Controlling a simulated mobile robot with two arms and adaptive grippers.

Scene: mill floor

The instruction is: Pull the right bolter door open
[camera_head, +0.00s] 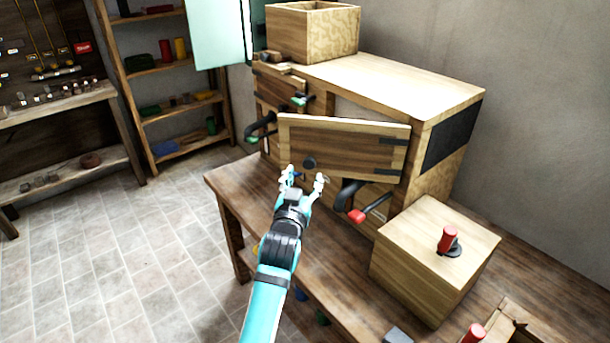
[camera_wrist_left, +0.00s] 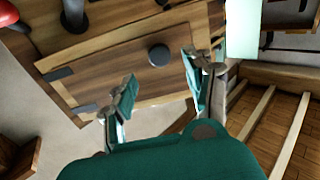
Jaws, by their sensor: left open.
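The right bolter door (camera_head: 350,147) is a wooden panel with dark hinges at its right end. It stands partly open, its left end swung out from the wooden bolter (camera_head: 400,75). Its round dark knob (camera_head: 309,163) is near the free end. My left gripper (camera_head: 304,181) is open just below and in front of the knob, with nothing between its fingers. In the left wrist view the door (camera_wrist_left: 115,75) and knob (camera_wrist_left: 159,55) lie beyond the open fingers (camera_wrist_left: 160,78). I cannot tell whether a finger touches the door. My right gripper is not in view.
A dark handle with a red end (camera_head: 356,214) sticks out below the door. Another handle with a green end (camera_head: 260,129) is at the left. A wooden box with a red-topped lever (camera_head: 420,262) stands at the right on the workbench (camera_head: 228,200). Floor at left is clear.

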